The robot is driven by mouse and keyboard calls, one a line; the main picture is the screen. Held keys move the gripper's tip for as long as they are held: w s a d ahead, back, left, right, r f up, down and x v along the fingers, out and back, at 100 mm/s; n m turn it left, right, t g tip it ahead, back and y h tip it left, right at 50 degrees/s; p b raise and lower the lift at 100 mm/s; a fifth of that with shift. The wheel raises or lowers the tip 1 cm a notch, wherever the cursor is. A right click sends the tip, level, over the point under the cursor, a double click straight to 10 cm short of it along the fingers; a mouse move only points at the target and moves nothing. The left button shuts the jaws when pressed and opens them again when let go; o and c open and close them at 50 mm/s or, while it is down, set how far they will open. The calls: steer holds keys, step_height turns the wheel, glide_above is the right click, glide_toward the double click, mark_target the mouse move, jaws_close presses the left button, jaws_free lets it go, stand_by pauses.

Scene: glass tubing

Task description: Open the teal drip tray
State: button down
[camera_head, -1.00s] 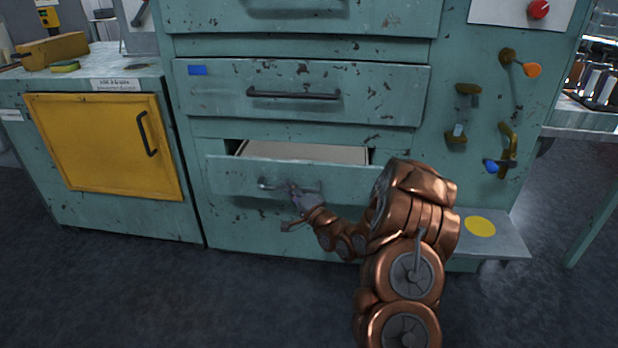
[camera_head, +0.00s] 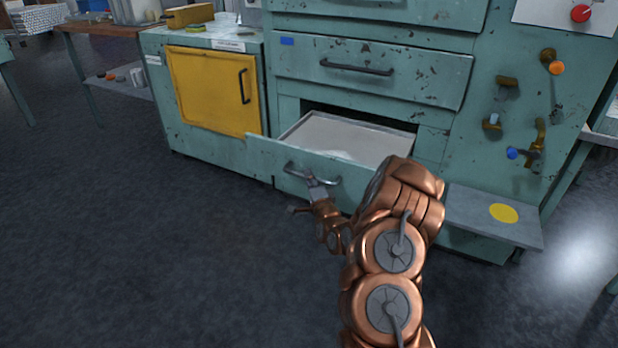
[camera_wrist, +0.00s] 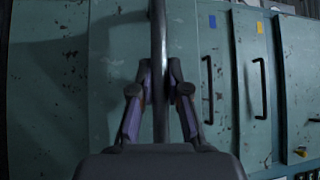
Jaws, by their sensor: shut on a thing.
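The teal drip tray (camera_head: 262,160) is a low drawer in the teal cabinet, pulled well out. Its pale grey inside (camera_head: 345,138) shows from above and looks empty. A dark bar handle (camera_head: 325,180) runs across its front. My gripper (camera_head: 313,183) is at this handle, shut on it toward its middle. In the wrist view the handle (camera_wrist: 158,50) runs upright between the two fingers of my gripper (camera_wrist: 160,90), with the tray's teal front behind. My arm hides the right part of the tray's front.
A closed drawer (camera_head: 370,75) with a blue label sits above. A closed yellow door (camera_head: 212,92) is at left. The dark floor in front and left is clear.

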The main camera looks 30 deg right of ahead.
steer(key=shift+s+a, duration=0.2)
steer(key=shift+a, duration=0.1)
steer(key=c, duration=1.1)
jaws_free()
steer(key=shift+c, duration=0.2)
steer(key=v, duration=0.7)
steer(key=shift+s, duration=0.25)
steer(key=shift+a, duration=0.1)
